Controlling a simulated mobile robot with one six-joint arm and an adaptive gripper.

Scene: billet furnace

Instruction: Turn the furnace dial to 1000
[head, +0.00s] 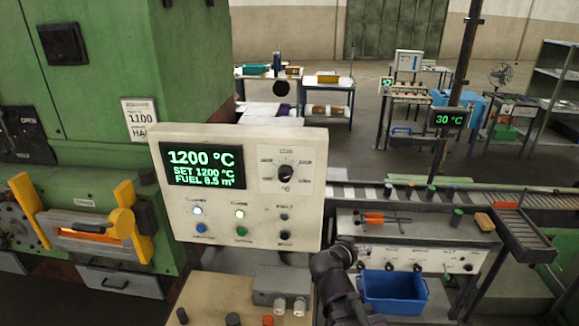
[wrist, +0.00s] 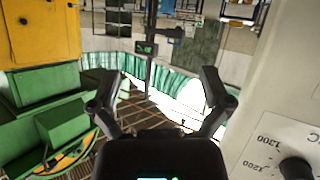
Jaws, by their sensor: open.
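The dial (head: 285,172) is a round black knob on a white plate at the panel's upper right. Its pointer is too small to read. In the wrist view the dial (wrist: 297,168) is partly cut off at the lower right corner, with printed numbers beside it. My gripper (wrist: 162,92) is open and empty, apart from the dial, with its fingers spread to the left of the panel face. In the head view my dark arm stands below the panel's right side.
Lamps and small buttons (head: 240,214) sit below the display. The green furnace (head: 130,60) stands at left, with a glowing slot (head: 95,235). A roller conveyor (head: 520,232) and a blue bin (head: 393,290) are at right. A sign (head: 140,118) on the furnace reads 1100.

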